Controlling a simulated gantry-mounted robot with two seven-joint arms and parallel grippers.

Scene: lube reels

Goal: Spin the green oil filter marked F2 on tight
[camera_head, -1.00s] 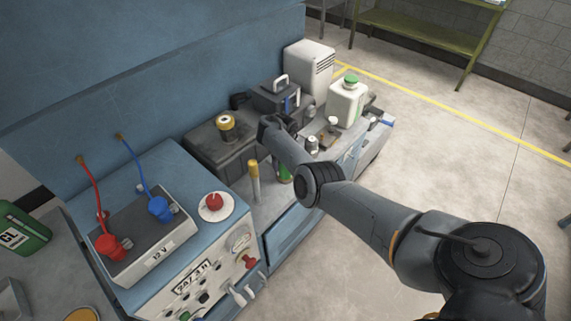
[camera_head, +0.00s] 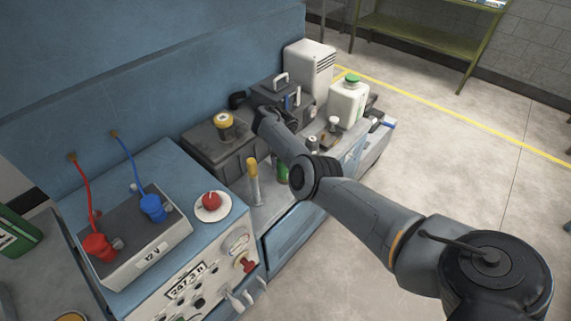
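A green cylinder (camera_head: 283,173), possibly the oil filter, stands on the bench and is partly hidden behind my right arm. No F2 marking can be read on it. The end of my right arm reaches over the back of the bench, beside the dark box with a yellow-topped cap. My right gripper (camera_head: 287,113) is dark against dark things there, up and back from the green cylinder, and its fingers cannot be made out clearly. My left gripper is not in view.
A dark box (camera_head: 205,147) with a yellow-topped cap (camera_head: 225,122) stands behind a yellow-topped stick (camera_head: 253,180). A white jug (camera_head: 348,105) with a green cap stands at the right. A 12 V unit (camera_head: 150,255) with red and blue clamps is at the left.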

